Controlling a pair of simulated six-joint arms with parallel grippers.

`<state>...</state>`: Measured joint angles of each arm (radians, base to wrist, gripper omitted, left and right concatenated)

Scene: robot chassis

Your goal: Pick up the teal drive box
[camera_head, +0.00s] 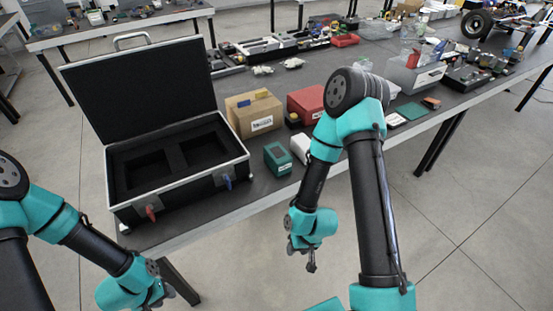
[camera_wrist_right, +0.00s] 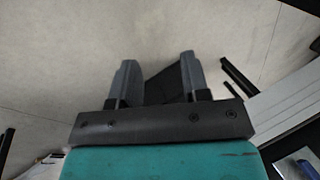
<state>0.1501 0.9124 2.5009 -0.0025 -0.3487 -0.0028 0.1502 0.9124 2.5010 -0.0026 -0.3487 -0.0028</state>
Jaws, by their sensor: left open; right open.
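The teal drive box (camera_head: 278,158) stands near the front edge of the dark table, just right of the open black case (camera_head: 180,172). A white box (camera_head: 300,147) stands close to its right side. My right gripper (camera_head: 311,264) hangs in front of the table edge, below and right of the teal box, apart from it. In the right wrist view its two fingers (camera_wrist_right: 158,82) are spread with nothing between them. My left gripper (camera_head: 166,296) is at the bottom left, in front of the table; its fingertips are hard to make out.
A cardboard box (camera_head: 254,117) and a red box (camera_head: 306,104) stand behind the teal box. The case's lid (camera_head: 140,88) stands up at the left. The floor in front of the table is clear.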

